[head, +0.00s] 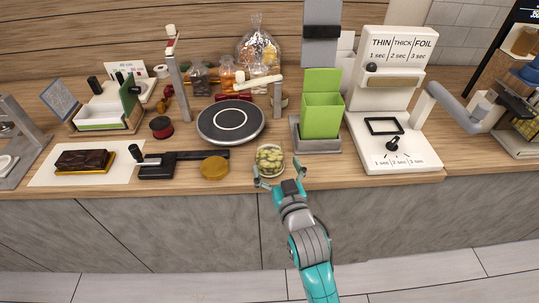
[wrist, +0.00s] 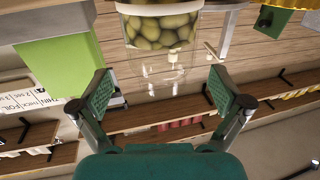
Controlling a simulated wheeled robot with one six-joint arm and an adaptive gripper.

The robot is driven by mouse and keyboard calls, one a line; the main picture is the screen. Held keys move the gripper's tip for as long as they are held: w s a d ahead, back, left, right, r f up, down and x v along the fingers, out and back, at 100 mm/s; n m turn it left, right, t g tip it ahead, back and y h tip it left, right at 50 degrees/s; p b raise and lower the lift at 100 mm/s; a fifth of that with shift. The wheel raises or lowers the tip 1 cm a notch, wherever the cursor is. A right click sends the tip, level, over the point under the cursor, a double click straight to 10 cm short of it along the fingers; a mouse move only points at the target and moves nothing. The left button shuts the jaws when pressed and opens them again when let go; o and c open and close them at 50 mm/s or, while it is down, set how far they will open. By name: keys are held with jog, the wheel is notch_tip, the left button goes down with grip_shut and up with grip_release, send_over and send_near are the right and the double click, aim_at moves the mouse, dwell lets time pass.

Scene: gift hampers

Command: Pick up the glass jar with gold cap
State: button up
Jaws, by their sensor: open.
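A clear glass jar of green, olive-like pieces (head: 270,159) stands at the front edge of the counter in the head view. I cannot make out a gold cap on it. In the wrist view the jar (wrist: 160,30) shows at the top middle, beyond the fingertips and cut by the frame edge. A round gold disc (head: 215,167) lies to its left, by the black bar device. My gripper (head: 281,178) is open and empty, just in front of the jar. In the wrist view its two fingers (wrist: 161,90) are spread wide, with the jar ahead between their lines.
A green box on a grey stand (head: 320,115) is close right of the jar. A white sealing machine (head: 395,150) stands farther right. A round dark turntable (head: 231,121) is behind. The black bar device (head: 180,163) and a dark chocolate block (head: 85,160) are left.

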aim_at(270, 150)
jog(key=shift+x, duration=2.9)
jog(key=shift+a+r, duration=0.1)
jog(key=shift+r, duration=0.1)
jog(key=shift+s, duration=0.1)
jog(key=c, duration=1.1)
